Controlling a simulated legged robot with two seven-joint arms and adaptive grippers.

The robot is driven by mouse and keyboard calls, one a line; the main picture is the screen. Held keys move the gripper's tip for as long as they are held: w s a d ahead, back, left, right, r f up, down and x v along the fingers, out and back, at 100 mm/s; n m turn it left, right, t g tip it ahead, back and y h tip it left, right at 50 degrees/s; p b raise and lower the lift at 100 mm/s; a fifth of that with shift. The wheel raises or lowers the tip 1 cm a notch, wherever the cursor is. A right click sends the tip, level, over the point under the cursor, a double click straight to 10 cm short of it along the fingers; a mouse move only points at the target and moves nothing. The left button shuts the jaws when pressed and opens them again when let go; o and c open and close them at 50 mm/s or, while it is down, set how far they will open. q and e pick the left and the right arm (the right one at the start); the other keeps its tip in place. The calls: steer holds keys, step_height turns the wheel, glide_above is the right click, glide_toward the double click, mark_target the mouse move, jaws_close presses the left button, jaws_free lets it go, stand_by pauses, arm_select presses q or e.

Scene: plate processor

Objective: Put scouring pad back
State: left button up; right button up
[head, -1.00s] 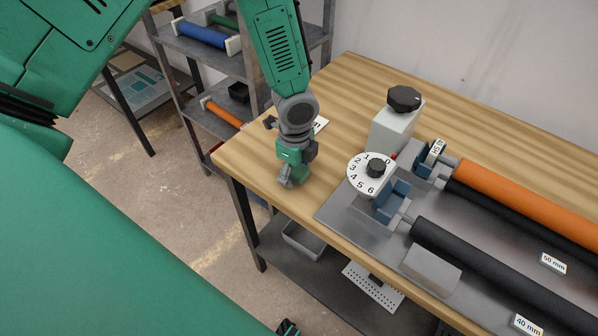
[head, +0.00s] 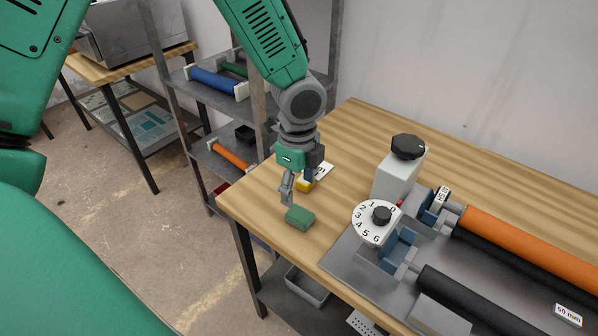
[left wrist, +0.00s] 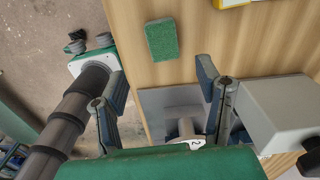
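The green scouring pad (head: 300,217) lies flat near the front left corner of the wooden table (head: 350,120). It also shows at the top middle of the left wrist view (left wrist: 161,40). My left gripper (head: 298,190) hangs just above and behind the pad in the head view, apart from it. In the left wrist view its two fingers (left wrist: 162,85) are spread wide with nothing between them. A yellow item (head: 306,185) with a white card (head: 322,172) sits behind the gripper, partly hidden by it. My right gripper cannot be made out.
The grey plate processor stands to the right, with a numbered dial (head: 376,221), a black-knobbed block (head: 399,170), an orange roller (head: 530,240) and black rollers. A shelf rack (head: 200,100) stands behind on the left. The table behind the block is clear.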

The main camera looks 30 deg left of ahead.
arm_select(q)
step_height(320, 180, up, 3)
steer(key=shift+r, duration=0.2)
arm_select(e)
steer(key=shift+r, duration=0.15)
stand_by(0.4)
